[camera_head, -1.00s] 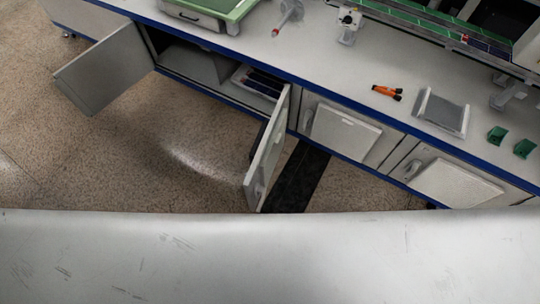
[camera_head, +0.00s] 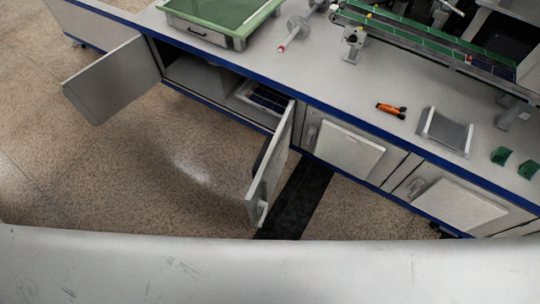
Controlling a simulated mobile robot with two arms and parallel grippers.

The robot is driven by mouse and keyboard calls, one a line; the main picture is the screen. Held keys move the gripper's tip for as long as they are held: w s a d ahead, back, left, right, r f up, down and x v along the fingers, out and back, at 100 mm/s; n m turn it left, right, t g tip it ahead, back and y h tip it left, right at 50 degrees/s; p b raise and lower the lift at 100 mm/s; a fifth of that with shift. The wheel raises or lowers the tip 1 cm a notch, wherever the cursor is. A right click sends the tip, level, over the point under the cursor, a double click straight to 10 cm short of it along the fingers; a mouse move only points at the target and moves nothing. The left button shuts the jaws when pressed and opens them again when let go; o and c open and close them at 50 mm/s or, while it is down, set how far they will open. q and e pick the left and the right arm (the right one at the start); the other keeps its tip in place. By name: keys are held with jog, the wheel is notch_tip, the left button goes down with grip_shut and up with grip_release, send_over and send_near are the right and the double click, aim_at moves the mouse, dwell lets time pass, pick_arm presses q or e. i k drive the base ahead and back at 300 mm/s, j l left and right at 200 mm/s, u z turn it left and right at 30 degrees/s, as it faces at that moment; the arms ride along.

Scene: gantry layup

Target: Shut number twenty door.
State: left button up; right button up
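Two cabinet doors stand open below the workbench. The left door (camera_head: 112,80) swings out to the left, and the right door (camera_head: 268,170) swings out toward me with a handle near its lower end. I cannot read a number on either door, so I cannot tell which is number twenty. The open cabinet (camera_head: 195,75) between them shows a shelf and a tray with dark blue panels (camera_head: 266,98). Neither of my grippers is in view.
The workbench top (camera_head: 350,85) holds a green-topped box (camera_head: 220,14), an orange tool (camera_head: 391,110), a grey holder (camera_head: 446,131) and green blocks (camera_head: 501,156). Two closed doors (camera_head: 349,150) (camera_head: 458,203) are to the right. Speckled floor (camera_head: 150,170) is clear before the open cabinet.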

aim_at(99, 90)
jog(key=i+j, duration=0.15)
jog(key=j, duration=0.2)
jog(key=i+j, duration=0.15)
jog(key=j, duration=0.2)
jog(key=i+j+z, duration=0.2)
jog(key=j, duration=0.35)
jog(key=i+j+z, duration=0.2)
jog(key=j, duration=0.4)
jog(key=i+j+z, duration=0.2)
jog(key=j, duration=0.4)
jog(key=i+j+z, duration=0.2)
jog(key=j, duration=0.45)
jog(key=j+z, duration=0.15)
jog(key=j, duration=0.45)
jog(key=j+z, duration=0.15)
jog(key=j, duration=0.3)
jog(key=k+j+z, duration=0.15)
jog(key=j, duration=0.3)
jog(key=k+j+z, duration=0.15)
jog(key=j, duration=0.3)
jog(key=j+z, duration=0.1)
jog(key=j, duration=0.35)
jog(key=k+j+z, duration=0.15)
jog(key=j, duration=0.25)
jog(key=k+j+z, duration=0.15)
jog(key=j, duration=0.3)
jog(key=k+j+z, duration=0.15)
jog(key=k+j, duration=0.1)
jog(key=j, duration=0.1)
